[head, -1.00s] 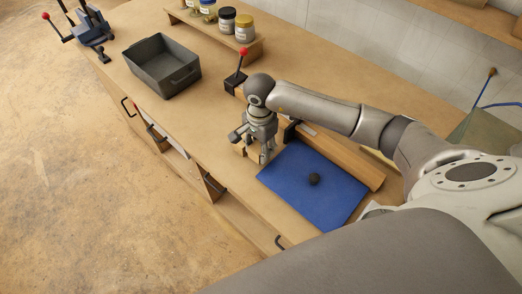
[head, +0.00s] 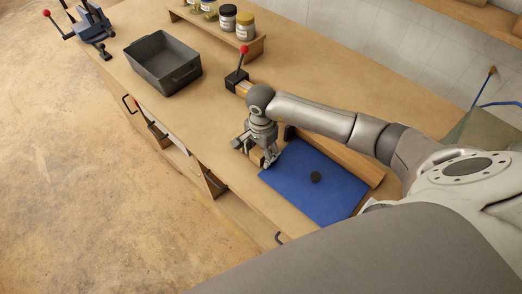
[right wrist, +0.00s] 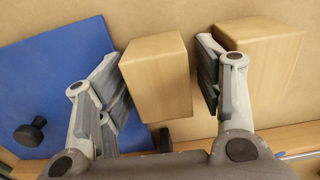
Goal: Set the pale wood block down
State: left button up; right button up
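In the right wrist view a pale wood block (right wrist: 157,80) stands between the two fingers of my right gripper (right wrist: 163,88). A narrow gap shows between the block and the right finger, and the left finger is close beside it. The fingers are spread around the block. In the head view my right gripper (head: 264,152) is low over the bench at the left corner of the blue mat, and the block (head: 256,159) shows partly behind its fingers. A second wood block (right wrist: 262,58) lies just beyond the right finger. My left gripper is not in view.
The blue mat (head: 305,195) carries a dark round knob (head: 316,178). A wooden rail runs behind it. A red-knobbed lever (head: 244,50), a grey bin (head: 160,65) and a jar shelf (head: 215,32) stand farther back. The bench between bin and gripper is clear.

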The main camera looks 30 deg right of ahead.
aim_at(261, 149)
jog(key=shift+s, duration=0.15)
jog(key=shift+r+p, duration=0.4)
jog(key=shift+p, duration=0.15)
notch_tip(261, 149, up, 12)
jog(key=b, duration=0.3)
jog(key=shift+f+b, duration=0.15)
jog(key=shift+b, duration=0.15)
